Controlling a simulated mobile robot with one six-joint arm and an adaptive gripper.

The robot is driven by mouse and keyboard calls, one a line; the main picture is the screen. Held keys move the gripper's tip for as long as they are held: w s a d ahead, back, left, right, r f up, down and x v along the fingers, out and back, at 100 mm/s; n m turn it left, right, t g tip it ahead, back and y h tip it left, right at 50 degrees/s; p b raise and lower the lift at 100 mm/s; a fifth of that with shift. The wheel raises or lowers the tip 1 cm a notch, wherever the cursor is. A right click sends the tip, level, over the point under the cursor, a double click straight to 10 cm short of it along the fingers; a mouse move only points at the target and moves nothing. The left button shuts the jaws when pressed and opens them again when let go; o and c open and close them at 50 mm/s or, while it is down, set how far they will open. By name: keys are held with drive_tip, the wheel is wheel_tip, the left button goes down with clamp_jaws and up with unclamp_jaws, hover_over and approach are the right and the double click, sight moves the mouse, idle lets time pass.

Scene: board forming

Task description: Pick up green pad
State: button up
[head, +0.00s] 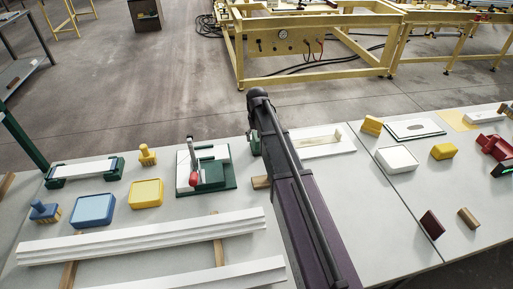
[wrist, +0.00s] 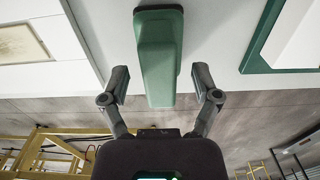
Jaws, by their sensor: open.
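The green pad (wrist: 158,57) is a long green block with rounded edges, lying on the light worktop in the wrist view. My gripper (wrist: 160,82) is open, with one finger on each side of the pad's lower end. I see gaps between the fingers and the pad, so neither finger touches it. In the head view a small green part (head: 254,143) shows beside the end of my arm; most of it is hidden by the arm.
A green-and-white fixture with a red-knobbed lever (head: 222,178) stands left of my arm. A white framed tray (head: 322,142) lies to the right. Blue (head: 94,210) and yellow (head: 146,194) trays sit at left. Long white strips (head: 140,238) lie in front.

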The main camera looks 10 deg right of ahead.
drive_tip(key=shift+c, duration=0.2)
clamp_jaws()
idle(0.3)
drive_tip(key=shift+r, duration=0.15)
wheel_tip(320, 180, up, 10)
drive_tip(key=p, duration=1)
idle(0.6)
